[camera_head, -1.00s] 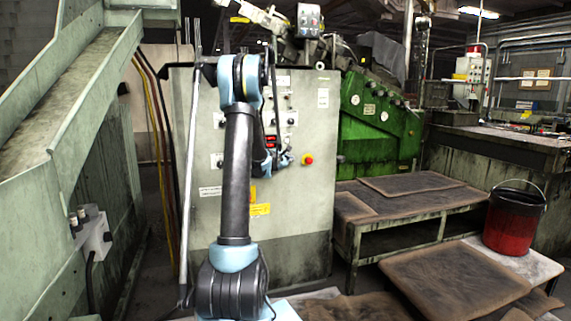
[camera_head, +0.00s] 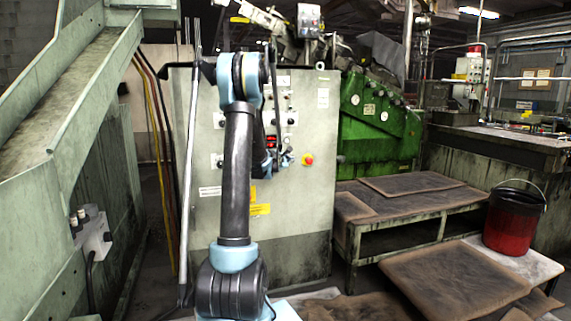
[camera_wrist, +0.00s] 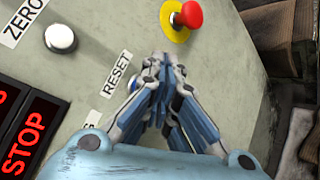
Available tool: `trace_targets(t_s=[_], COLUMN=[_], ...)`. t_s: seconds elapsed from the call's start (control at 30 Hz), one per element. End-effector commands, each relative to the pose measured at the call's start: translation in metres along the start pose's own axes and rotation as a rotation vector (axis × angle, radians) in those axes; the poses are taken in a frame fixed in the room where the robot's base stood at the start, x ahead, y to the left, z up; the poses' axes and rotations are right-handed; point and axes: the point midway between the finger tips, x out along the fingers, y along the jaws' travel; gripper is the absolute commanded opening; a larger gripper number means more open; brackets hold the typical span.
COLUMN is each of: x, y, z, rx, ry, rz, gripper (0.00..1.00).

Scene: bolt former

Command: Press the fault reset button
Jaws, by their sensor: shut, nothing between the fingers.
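In the wrist view a blue button (camera_wrist: 134,84) sits beside the printed RESET label (camera_wrist: 116,73) on the pale panel. My gripper's left finger partly covers it. My gripper (camera_wrist: 163,62) is shut and empty, with its fingertips just right of the blue button in the picture. Whether the fingertips touch the panel cannot be told. In the head view my gripper (camera_head: 286,158) is small, in front of the grey control cabinet (camera_head: 300,210), and my arm hides part of the controls.
A red emergency stop on a yellow base (camera_wrist: 186,16) lies above the fingertips in the wrist view. A white button (camera_wrist: 60,38) near the ZERO label and a red-lit STOP display (camera_wrist: 25,140) are to the left. A green machine (camera_head: 380,125) stands right of the cabinet.

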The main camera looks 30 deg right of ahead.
Motion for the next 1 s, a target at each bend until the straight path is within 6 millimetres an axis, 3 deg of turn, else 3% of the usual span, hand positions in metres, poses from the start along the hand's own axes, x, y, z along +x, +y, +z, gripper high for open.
trace_targets(t_s=[0.47,1.0], x=[-0.004,-0.033], y=[-0.003,-0.024], z=[0.003,0.024], rx=[0.000,0.000], ry=[-0.001,-0.001], rz=[-0.001,-0.001], gripper=[0.00,0.00])
